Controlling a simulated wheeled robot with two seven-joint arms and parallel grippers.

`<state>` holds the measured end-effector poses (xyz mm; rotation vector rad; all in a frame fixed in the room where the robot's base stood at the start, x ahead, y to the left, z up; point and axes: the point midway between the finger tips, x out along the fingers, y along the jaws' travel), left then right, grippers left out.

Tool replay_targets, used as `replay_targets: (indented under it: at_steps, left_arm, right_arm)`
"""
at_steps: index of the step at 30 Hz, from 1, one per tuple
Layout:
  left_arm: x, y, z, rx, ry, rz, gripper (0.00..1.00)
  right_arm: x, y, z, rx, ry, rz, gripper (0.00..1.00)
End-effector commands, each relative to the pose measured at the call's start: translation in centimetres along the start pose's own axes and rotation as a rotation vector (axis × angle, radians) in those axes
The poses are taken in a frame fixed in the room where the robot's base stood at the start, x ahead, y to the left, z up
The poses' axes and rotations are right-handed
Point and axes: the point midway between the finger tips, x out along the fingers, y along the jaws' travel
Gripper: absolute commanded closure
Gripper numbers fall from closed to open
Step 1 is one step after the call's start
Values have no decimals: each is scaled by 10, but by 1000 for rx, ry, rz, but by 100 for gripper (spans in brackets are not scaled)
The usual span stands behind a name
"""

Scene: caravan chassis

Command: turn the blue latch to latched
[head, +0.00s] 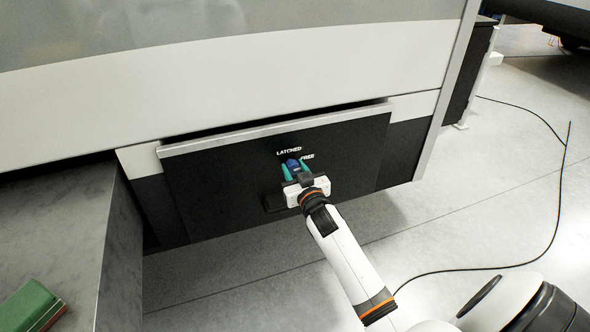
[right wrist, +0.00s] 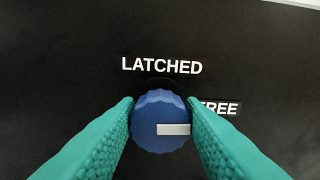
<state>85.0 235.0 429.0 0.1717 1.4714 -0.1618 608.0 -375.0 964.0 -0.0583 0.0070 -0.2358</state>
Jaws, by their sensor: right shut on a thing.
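The blue latch (head: 292,163) is a round, ridged knob on the black panel (head: 215,185). It also shows in the right wrist view (right wrist: 158,112), where its pale pointer bar (right wrist: 173,129) points to the right, on the FREE side and a little below that label (right wrist: 219,107). The LATCHED label (right wrist: 162,65) is above the knob. My right gripper (head: 297,170) has its teal fingers shut on the knob, one on its left and one on its right. The fingers hide part of the FREE label. My left gripper is not in view.
A grey bench or block (head: 70,215) stands at the left with a green object (head: 32,305) on it. A pale, overhanging body panel (head: 230,85) is above the black panel. A black cable (head: 500,268) lies on the floor at the right.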

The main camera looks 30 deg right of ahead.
Motion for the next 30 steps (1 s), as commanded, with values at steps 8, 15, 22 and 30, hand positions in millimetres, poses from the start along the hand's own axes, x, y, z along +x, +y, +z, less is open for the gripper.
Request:
replay_targets:
  at_steps: [8, 15, 22, 30]
  left_arm:
    - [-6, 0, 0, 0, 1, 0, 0]
    - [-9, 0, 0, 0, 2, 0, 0]
    - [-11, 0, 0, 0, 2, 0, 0]
    - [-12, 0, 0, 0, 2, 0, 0]
  right_arm:
    - [0, 1, 1, -195, 1, 1, 87]
    - [0, 2, 0, -422, 1, 1, 87]
    - [0, 2, -1, -642, 0, 1, 87]
    - [0, 3, -2, -899, 0, 1, 87]
